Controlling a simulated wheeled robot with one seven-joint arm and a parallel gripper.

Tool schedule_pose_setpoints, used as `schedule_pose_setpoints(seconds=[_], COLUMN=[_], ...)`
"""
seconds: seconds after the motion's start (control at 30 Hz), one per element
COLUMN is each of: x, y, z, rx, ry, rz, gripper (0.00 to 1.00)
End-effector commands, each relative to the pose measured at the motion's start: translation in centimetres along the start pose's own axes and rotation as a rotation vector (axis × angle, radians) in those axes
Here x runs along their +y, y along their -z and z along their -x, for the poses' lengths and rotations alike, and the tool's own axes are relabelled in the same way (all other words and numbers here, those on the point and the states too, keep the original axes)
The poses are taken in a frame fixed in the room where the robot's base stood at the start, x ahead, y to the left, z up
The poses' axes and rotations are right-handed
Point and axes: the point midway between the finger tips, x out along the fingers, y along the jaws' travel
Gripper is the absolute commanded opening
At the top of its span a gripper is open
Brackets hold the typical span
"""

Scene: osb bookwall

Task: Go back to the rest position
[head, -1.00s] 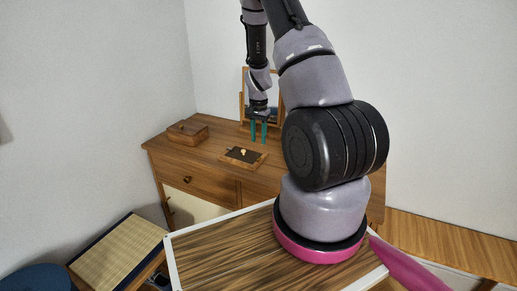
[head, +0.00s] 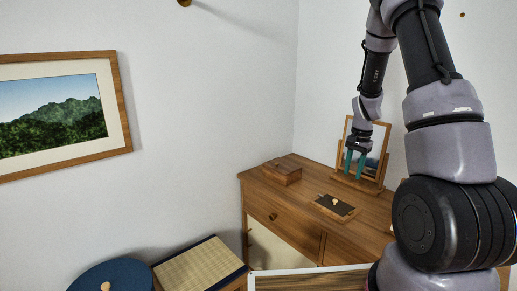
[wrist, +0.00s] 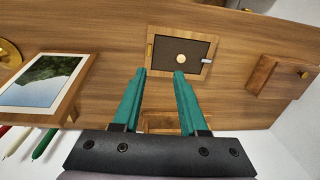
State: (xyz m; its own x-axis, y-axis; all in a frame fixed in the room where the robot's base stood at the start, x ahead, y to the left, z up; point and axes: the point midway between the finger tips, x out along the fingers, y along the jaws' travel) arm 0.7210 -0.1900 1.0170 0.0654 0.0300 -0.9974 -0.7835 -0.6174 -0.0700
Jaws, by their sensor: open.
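My gripper (head: 354,166) has two teal fingers and hangs above the wooden dresser (head: 290,220), in front of the small framed mirror. It is open, with nothing between its fingers. In the wrist view my gripper (wrist: 161,74) points toward a small dark-topped tray (wrist: 183,51) with a light round piece on it. This tray (head: 335,208) lies on the dresser top in the head view, below and left of the fingers, apart from them.
A wooden box (head: 281,172) sits at the dresser's back left. The mirror (head: 366,153) stands close behind the gripper. A framed landscape picture (head: 127,120) hangs on the left wall. A woven-topped stool (head: 200,268) and a round blue seat (head: 112,277) are at lower left.

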Motion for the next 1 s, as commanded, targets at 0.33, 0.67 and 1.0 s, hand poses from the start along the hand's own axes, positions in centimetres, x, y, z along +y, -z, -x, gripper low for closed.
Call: schedule_pose_setpoints(seconds=[0.33, 0.67, 1.0], x=[-0.8, 3.0, 8.3], y=[-7.4, -16.4, -24.1], z=[16.5, 27.2, 31.8], rx=[0.084, 0.200, 0.331], ry=[0.204, 0.352, 0.438], rz=[0.169, 0.350, 0.505], gripper=[0.42, 0.42, 0.42])
